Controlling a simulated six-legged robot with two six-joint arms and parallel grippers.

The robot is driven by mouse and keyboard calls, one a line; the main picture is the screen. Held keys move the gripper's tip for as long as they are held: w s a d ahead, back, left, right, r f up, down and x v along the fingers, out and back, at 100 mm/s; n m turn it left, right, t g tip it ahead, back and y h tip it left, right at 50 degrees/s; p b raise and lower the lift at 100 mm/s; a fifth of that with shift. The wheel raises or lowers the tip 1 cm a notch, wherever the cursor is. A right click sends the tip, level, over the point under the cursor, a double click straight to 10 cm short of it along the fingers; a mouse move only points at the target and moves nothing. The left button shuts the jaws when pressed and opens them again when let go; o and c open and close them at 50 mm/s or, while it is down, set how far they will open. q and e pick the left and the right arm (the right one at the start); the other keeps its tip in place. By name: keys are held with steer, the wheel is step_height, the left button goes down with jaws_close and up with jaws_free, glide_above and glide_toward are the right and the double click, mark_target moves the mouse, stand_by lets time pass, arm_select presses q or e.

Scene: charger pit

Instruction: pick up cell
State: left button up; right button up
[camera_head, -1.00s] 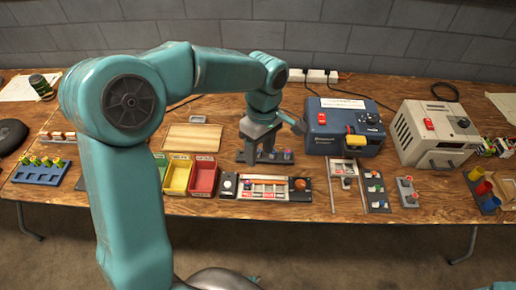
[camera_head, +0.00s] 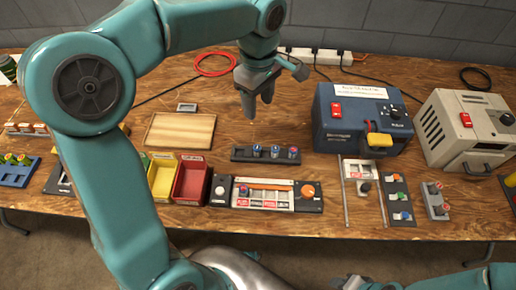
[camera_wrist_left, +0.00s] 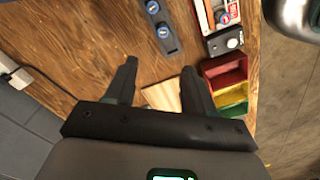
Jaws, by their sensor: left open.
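A dark rack (camera_head: 240,155) on the wooden table holds upright cells with blue tops, one of them a cell (camera_head: 257,151) near its middle. The rack also shows in the left wrist view (camera_wrist_left: 170,46), with a blue-topped cell (camera_wrist_left: 163,32) beyond the fingertips. My left gripper (camera_head: 258,106) is open and empty, pointing down above the table behind the rack, apart from the cells. Its fingers also show in the left wrist view (camera_wrist_left: 160,67). My right gripper is not in view.
A blue machine (camera_head: 362,118) stands right of the rack. A yellow bin (camera_head: 161,178) and a red bin (camera_head: 191,181) stand to its left, with a wooden board (camera_head: 180,131) behind them. A control panel (camera_head: 265,195) lies in front. A red cable (camera_head: 215,63) lies at the back.

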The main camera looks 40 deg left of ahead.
arm_select(q)
steer(key=b, duration=0.2)
glide_above(257, 148)
step_height(257, 148, down, 10)
steer(key=shift+w+f, duration=0.1)
steer(key=shift+w, duration=0.05)
steer(key=shift+d+f, duration=0.1)
steer(key=shift+f, duration=0.1)
step_height(257, 148, down, 5)
steer(key=shift+f, duration=0.3)
jaws_close()
